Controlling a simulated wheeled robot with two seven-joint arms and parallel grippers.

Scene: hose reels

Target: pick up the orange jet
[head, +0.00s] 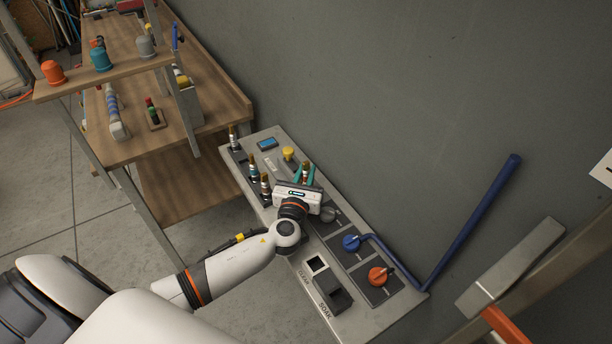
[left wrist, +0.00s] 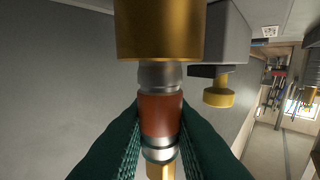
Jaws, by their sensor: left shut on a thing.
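My left gripper (head: 305,176) is over the grey panel (head: 385,312), with its green fingers closed around a jet (head: 306,166). In the left wrist view the jet (left wrist: 160,108) stands between the finger pads (left wrist: 160,130); it has an orange-red band, grey metal parts and a wide brass end. Whether its lower end is clear of the panel cannot be told. Three other brass-topped jets stand on the left part of the panel: one at the far corner (head: 233,138), one with a teal band (head: 252,166) and one with a reddish band (head: 265,186). My right gripper is out of view.
A yellow knob (head: 288,153) is close behind the held jet. A blue knob (head: 351,242), an orange knob (head: 378,276) and a bent blue pipe (head: 470,235) are to the right. A wooden bench (head: 190,185) with a shelf stands at left, against the grey wall.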

